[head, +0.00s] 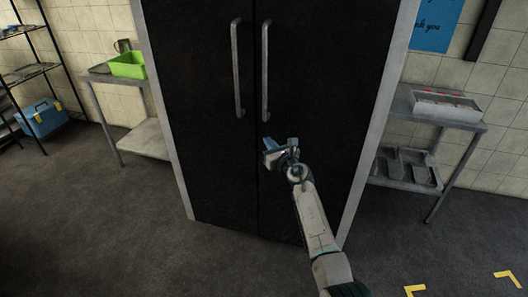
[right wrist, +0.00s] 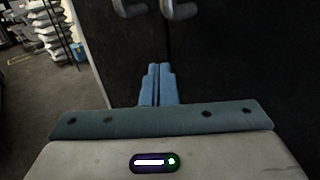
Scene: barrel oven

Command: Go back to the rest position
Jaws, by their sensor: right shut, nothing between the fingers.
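My right gripper (head: 272,145) is in front of the tall black double doors (head: 205,150), below the lower ends of the handles. In the right wrist view its two blue fingers (right wrist: 158,85) are together with nothing between them. The doors are closed, with a left handle (head: 236,70) and a right handle (head: 265,70). The handles' lower ends also show at the top of the right wrist view, apart from the fingers. My left gripper is not in view.
A table with a green bin (head: 128,65) stands left of the doors. A metal table with a white box (head: 446,106) stands at the right, with trays (head: 405,168) on its lower shelf. A blue box (head: 43,118) sits at the far left. The floor in front is clear.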

